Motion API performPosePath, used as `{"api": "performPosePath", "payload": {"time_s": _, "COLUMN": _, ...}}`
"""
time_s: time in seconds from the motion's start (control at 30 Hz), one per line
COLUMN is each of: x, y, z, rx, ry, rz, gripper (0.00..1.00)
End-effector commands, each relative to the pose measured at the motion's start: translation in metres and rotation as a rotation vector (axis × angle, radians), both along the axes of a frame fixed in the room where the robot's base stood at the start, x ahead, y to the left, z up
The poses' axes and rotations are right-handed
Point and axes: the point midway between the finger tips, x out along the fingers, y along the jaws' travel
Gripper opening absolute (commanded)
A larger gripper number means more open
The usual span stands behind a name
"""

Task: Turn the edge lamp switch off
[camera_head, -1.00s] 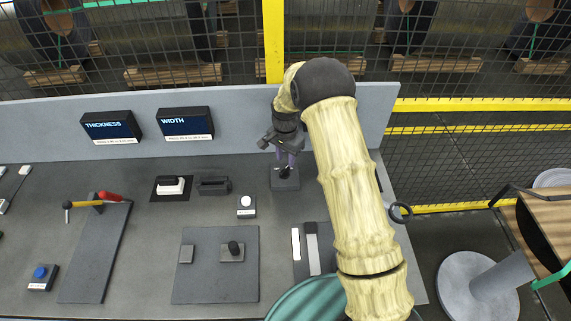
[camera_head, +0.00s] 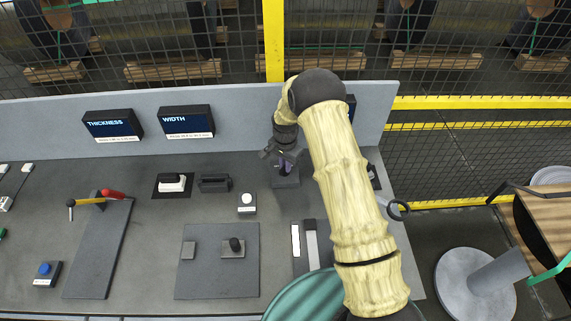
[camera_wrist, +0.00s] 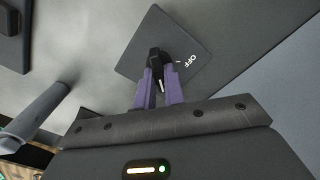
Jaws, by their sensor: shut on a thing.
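The edge lamp switch is a grey plate (camera_head: 286,183) near the back of the bench. In the wrist view its plate (camera_wrist: 207,40) carries a white "OFF" label beside a dark knob (camera_wrist: 156,57). A white mark shows on the knob, between the fingers and apart from the label. My gripper (camera_wrist: 158,78) has its two purple fingers shut on the knob, one on each side. In the head view my gripper (camera_head: 285,162) is over the plate, and its wrist and fingers hide most of the knob.
A white push button (camera_head: 246,199), a dark handle (camera_head: 214,183) and a white rocker switch (camera_head: 172,183) stand to the left. Thickness (camera_head: 113,124) and width displays (camera_head: 186,121) stand at the back panel. A slider strip (camera_head: 311,244) lies in front, near my arm.

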Motion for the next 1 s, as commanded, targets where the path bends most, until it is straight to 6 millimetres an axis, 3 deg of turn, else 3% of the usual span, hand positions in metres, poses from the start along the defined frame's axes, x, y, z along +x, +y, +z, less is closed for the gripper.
{"api": "performPosePath", "payload": {"time_s": 0.47, "x": 0.0007, "y": 0.001, "z": -0.001, "rx": 0.002, "ry": -0.001, "rz": 0.108, "gripper": 0.0}}
{"api": "performPosePath", "payload": {"time_s": 1.0, "x": 0.0017, "y": 0.0029, "z": -0.0013, "rx": 0.0, "ry": -0.003, "rz": 0.556, "gripper": 0.0}}
